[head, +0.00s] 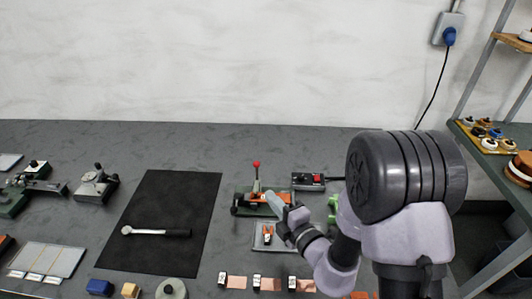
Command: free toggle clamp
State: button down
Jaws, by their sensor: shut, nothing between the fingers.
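The toggle clamp (257,181) stands on the bench just right of the black mat, its lever upright with a red ball on top. It sits on a dark green fixture (243,209) with an orange part (270,197) across it. My gripper (287,214) is at the right front of this fixture, shut with nothing visible in it. It overlaps the fixture in the picture, and I cannot tell whether they touch.
A black mat (160,255) with a ratchet wrench (155,232) lies to the left. A small tray (259,246) with an orange-and-black item is just in front. A control box (309,181) stands behind. Copper-coloured foil pieces (270,284) lie along the front. A shelf rack (480,135) is at right.

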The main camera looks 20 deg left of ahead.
aim_at(257, 171)
jog(key=b+x, duration=0.2)
jog(key=x, duration=0.7)
jog(key=shift+w+a+b, duration=0.1)
jog(key=shift+a+b, duration=0.2)
jog(key=shift+a, duration=0.2)
jog(key=w, duration=0.1)
jog(key=w+b, duration=0.1)
jog(key=shift+w+d+f, duration=0.1)
jog(key=shift+w+f, duration=0.1)
jog(key=shift+w, duration=0.7)
jog(key=shift+r, duration=0.15)
